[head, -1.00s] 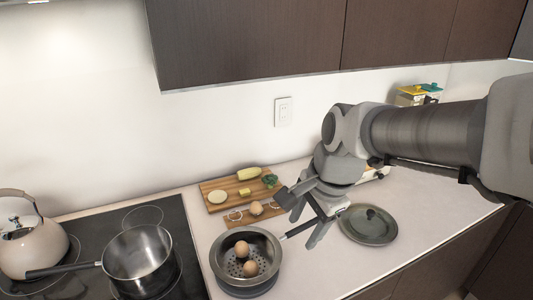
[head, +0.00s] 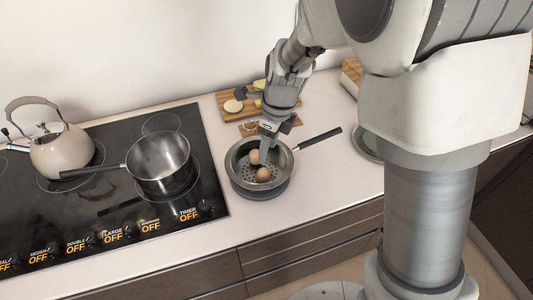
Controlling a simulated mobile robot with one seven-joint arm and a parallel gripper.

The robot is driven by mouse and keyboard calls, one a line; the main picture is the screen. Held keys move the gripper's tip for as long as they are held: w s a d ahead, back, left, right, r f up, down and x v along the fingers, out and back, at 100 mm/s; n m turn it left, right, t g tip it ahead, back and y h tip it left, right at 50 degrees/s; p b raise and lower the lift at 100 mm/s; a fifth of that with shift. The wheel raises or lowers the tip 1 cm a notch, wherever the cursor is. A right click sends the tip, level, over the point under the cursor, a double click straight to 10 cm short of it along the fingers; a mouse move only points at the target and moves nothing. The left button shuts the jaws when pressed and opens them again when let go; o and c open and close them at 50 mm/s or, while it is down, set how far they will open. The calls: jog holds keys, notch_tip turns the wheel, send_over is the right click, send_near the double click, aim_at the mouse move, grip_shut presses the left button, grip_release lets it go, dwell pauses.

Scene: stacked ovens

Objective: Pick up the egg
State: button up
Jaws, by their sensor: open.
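Two brown eggs lie in a grey strainer pan (head: 238,174) on the counter. One egg (head: 263,174) is nearer the front, and the other egg (head: 254,156) is just behind it, partly covered by my gripper. My gripper (head: 264,156) points down over the pan, with its fingertips at or close to the rear egg. It is open. Whether the fingers touch the egg cannot be told. The third egg seen earlier on the board is not clearly visible now.
A wooden board (head: 227,98) with food pieces lies behind the pan. The pan's dark handle (head: 320,137) points right. A steel saucepan (head: 160,157) and a kettle (head: 62,150) stand on the black cooktop to the left. A lid (head: 367,144) is partly hidden on the right.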

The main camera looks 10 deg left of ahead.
aim_at(264, 170)
jog(key=f, duration=0.5)
jog(key=shift+w+a+f, duration=0.15)
jog(key=shift+a+f, duration=0.15)
jog(key=shift+a, duration=0.05)
jog(key=shift+a+f, duration=0.15)
jog(key=shift+f, duration=1.2)
jog(key=shift+a+f, duration=0.15)
jog(key=shift+f, duration=1.2)
jog(key=c, duration=0.4)
